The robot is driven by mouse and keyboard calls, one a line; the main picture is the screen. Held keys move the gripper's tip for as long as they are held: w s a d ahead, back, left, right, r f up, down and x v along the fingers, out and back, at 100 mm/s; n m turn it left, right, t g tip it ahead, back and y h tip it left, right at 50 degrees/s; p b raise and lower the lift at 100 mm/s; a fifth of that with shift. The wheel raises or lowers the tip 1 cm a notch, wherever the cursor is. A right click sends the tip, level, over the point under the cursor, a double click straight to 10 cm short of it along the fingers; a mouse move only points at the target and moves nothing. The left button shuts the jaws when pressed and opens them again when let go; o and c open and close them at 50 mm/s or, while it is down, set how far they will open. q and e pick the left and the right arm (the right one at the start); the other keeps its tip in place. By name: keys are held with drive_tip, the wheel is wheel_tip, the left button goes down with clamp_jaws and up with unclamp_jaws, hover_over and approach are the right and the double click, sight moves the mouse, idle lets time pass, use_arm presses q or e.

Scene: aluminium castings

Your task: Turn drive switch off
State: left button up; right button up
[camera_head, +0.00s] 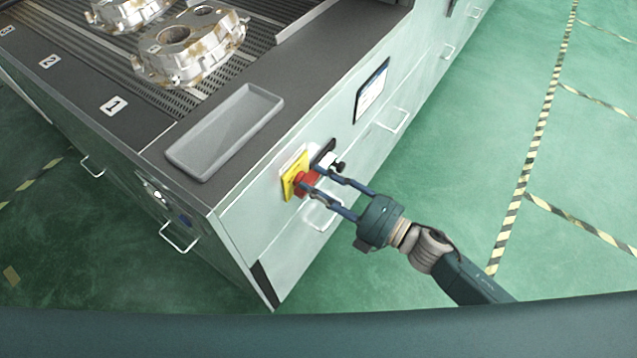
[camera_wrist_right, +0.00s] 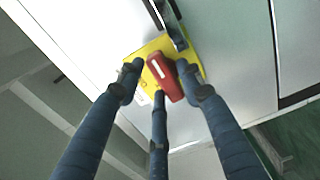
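The drive switch is a red rotary handle (camera_head: 307,181) on a yellow plate (camera_head: 293,174) on the side wall of the machine cabinet. In the right wrist view the red handle (camera_wrist_right: 165,77) lies slightly tilted on the yellow plate (camera_wrist_right: 147,52). My right gripper (camera_head: 312,176) is at the switch, and its three fingers (camera_wrist_right: 160,72) are spread around the handle. The right finger is close to the handle; I cannot tell if it touches. A gap shows on the left side. My left gripper is in neither view.
A black fitting (camera_head: 326,153) sits close beside the yellow plate. An empty grey tray (camera_head: 225,131) and castings (camera_head: 190,47) lie on top. The green floor at right is clear.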

drive_tip(key=shift+d, duration=0.1)
drive_tip(key=v, duration=1.2)
idle(0.4)
drive_tip(key=w+d+f+m+t+h, duration=0.15)
drive_tip(key=d+f+m+h, duration=0.4)
drive_tip(key=f, duration=0.55)
drive_tip(key=w+d+f+m+h, duration=0.2)
drive_tip(key=d+f+m+h, duration=0.2)
drive_tip(key=d+f+m, duration=0.5)
drive_tip(key=s+d+f+m+g+h, duration=0.1)
drive_tip(key=s+f, duration=0.2)
drive_tip(key=f, duration=0.3)
drive_tip(key=s+f+m+g+h, duration=0.1)
drive_tip(key=s+f+m+h, duration=0.15)
drive_tip(key=f, duration=0.45)
drive_tip(key=s+a+f+m+g, duration=0.1)
drive_tip(key=s+f, duration=0.4)
drive_tip(key=s, duration=0.5)
drive_tip(key=s+a+f+m+g+h, duration=0.1)
drive_tip(key=s+f+m+g, duration=0.3)
drive_tip(key=s, duration=0.6)
drive_tip(key=s+a+f+m+g, duration=0.1)
drive_tip(key=s+f+m+g, duration=0.2)
drive_tip(key=s+f, duration=0.5)
drive_tip(key=shift+s+g+h, duration=0.3)
drive_tip(key=shift+s+g, duration=0.25)
drive_tip(key=shift+s, duration=0.6)
